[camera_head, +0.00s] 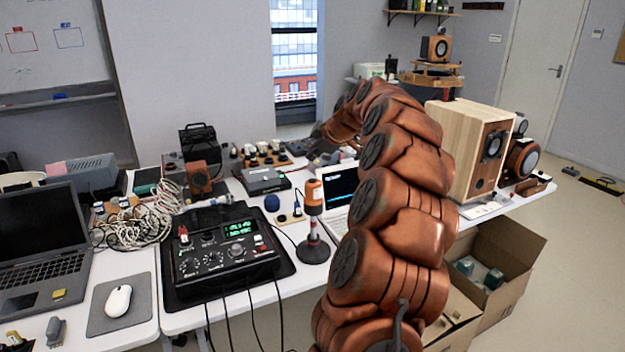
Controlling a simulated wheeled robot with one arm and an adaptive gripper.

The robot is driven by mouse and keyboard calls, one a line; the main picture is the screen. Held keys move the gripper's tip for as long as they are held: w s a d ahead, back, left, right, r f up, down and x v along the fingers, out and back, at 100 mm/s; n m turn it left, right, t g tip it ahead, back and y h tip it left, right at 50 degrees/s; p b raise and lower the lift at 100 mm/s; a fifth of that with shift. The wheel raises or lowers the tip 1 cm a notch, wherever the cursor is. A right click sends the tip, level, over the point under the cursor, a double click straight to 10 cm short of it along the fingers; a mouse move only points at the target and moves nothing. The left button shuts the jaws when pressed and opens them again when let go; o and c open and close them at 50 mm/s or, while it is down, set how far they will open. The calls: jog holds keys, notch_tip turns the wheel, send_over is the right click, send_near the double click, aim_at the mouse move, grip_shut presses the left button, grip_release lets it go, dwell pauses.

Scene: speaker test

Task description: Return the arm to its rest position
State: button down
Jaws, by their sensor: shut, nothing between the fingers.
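My copper-coloured arm (405,205) rises from the bottom of the picture and arches away over the right part of the table. Its far end bends down to the left. My gripper (300,148), small and dark, is at that end, low over the back of the table near some small devices. It is shut with nothing in it. Whether it touches anything there cannot be told. My arm hides part of the table and part of the open laptop (341,186).
A black mixer unit (225,252) and an orange-topped stand (314,215) are left of my arm. A wooden speaker (470,150) is close on its right. An open cardboard box (525,270) is on the floor. A laptop (40,240) and tangled cables (135,225) lie left.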

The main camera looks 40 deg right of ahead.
jog(key=shift+r, duration=0.9)
jog(key=s+a+g+y+p, duration=0.2)
jog(key=a+g+y, duration=0.1)
jog(key=a, duration=2.2)
jog(key=s+a+f+m+g, duration=0.2)
jog(key=s+a+f+g, duration=0.15)
jog(key=s+a, duration=0.85)
jog(key=s+a+f+m+g+h+p, duration=0.1)
jog(key=s+a+f+m+g, duration=0.1)
jog(key=s, duration=1)
jog(key=s+a+f+m+g+p, duration=0.1)
jog(key=s+a+f+m+g, duration=0.1)
jog(key=s+f, duration=0.5)
jog(key=s+a+m, duration=0.1)
jog(key=s+a, duration=0.1)
jog(key=s, duration=0.3)
jog(key=shift+a+h+p, duration=0.4)
